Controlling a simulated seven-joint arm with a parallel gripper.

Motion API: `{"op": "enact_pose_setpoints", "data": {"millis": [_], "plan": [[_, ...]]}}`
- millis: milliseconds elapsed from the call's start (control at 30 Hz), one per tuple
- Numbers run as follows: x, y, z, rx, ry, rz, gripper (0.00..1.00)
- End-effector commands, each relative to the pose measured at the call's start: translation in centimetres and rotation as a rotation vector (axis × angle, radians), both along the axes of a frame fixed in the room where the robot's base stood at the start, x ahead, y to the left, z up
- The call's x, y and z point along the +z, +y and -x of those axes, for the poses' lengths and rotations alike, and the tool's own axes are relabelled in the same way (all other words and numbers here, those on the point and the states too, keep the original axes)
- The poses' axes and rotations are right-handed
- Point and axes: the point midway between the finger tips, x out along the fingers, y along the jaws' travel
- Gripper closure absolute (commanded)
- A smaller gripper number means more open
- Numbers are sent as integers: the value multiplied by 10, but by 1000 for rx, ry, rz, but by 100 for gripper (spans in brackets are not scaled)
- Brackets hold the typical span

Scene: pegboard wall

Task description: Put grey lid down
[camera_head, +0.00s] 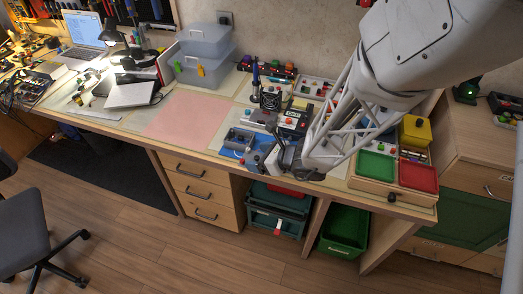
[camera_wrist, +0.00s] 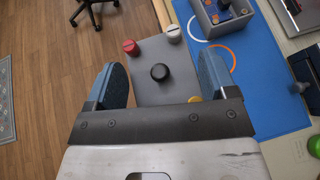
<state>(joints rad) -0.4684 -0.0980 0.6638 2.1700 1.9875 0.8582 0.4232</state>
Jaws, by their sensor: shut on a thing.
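The grey lid (camera_wrist: 150,93) is a flat grey plate with a round black knob (camera_wrist: 160,72) in its middle. Red (camera_wrist: 130,47), white (camera_wrist: 173,34) and partly hidden yellow (camera_wrist: 194,98) pieces sit near its corners. My gripper (camera_wrist: 160,62) is shut on the lid, with one blue-grey finger at each side. The lid overlaps the left edge of the blue mat (camera_wrist: 262,98) in the wrist view; its height above it is unclear. A grey open box (camera_wrist: 222,18) stands on the mat, up and right of the lid. The box also shows in the head view (camera_head: 238,139).
Orange and white rings mark the mat. A pink mat (camera_head: 187,116) lies clear to the left in the head view. Green (camera_head: 376,166) and red (camera_head: 417,177) trays stand right of my arm. The bench's front edge is close, with floor beyond it.

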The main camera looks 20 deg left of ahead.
Motion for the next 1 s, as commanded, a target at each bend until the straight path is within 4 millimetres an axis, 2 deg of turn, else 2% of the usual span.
{"op": "enact_pose_setpoints", "data": {"millis": [400,600,800,1000], "plan": [[-20,-60,2,11,4,4,46],[-27,-83,5,17,8,3,46],[-31,-94,8,22,9,0,46],[-31,-95,8,24,9,0,46]]}}
